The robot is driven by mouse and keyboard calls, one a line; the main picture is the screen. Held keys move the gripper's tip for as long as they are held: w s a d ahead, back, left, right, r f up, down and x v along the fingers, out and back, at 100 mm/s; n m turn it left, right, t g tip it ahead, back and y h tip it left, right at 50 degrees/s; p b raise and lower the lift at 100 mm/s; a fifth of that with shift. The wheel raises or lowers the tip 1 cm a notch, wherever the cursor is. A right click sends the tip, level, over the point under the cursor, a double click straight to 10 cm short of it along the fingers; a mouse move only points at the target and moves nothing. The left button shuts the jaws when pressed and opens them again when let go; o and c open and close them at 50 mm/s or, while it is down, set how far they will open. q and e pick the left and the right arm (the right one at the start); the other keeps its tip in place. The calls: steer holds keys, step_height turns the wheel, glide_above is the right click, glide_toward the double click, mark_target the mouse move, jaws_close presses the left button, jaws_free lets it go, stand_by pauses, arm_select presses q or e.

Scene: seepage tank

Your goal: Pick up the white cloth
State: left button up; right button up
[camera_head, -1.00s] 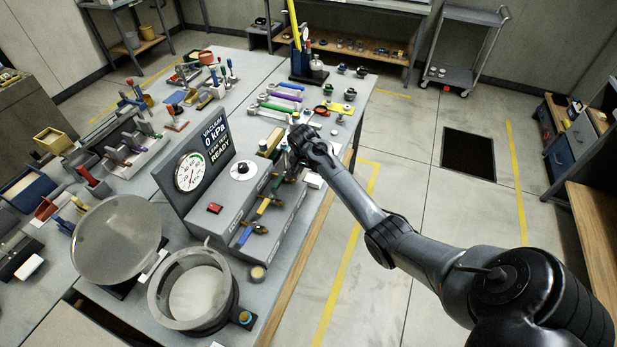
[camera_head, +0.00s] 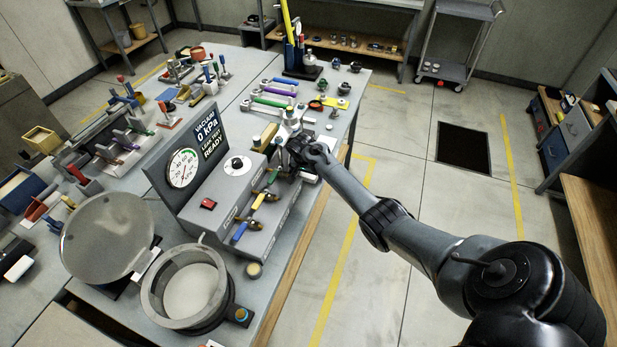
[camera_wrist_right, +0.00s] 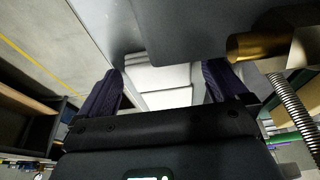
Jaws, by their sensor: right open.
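The white cloth (camera_wrist_right: 165,78) looks folded and lies on the bench top beside the grey control box. It shows between my right gripper's fingers in the right wrist view. In the head view it is almost wholly hidden behind my right gripper (camera_head: 298,152). In the right wrist view my right gripper (camera_wrist_right: 162,72) is open, with one dark finger on either side of the cloth. I cannot tell whether the fingers touch it. My left gripper is not in view.
The control box (camera_head: 235,205) with its gauge and valve handles stands left of my right gripper. Its brass fitting (camera_wrist_right: 258,45) and a ribbed hose (camera_wrist_right: 291,115) are close by in the wrist view. A round steel chamber (camera_head: 180,318) is nearer.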

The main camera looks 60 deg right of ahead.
steer(key=shift+c, duration=0.2)
steer(key=c, duration=1)
steer(key=shift+r, duration=0.15)
steer(key=shift+r, duration=0.45)
steer(key=r, duration=0.1)
steer(key=s+r+p, duration=0.1)
steer(key=r, duration=0.1)
steer(key=s+r, duration=0.1)
steer(key=shift+d+r+p, duration=0.2)
steer(key=shift+r+p, duration=0.05)
steer(key=shift+p, duration=0.1)
steer(key=s+r, duration=0.1)
steer(key=s, duration=0.2)
steer(key=s+d+r, duration=0.1)
steer(key=s+r, duration=0.1)
steer(key=s, duration=0.1)
steer(key=s+r+p, duration=0.1)
steer(key=s+r, duration=0.1)
steer(key=s, duration=0.1)
steer(key=shift+s+d+r, duration=0.2)
steer(key=shift+s+d, duration=0.05)
steer(key=shift+d, duration=0.1)
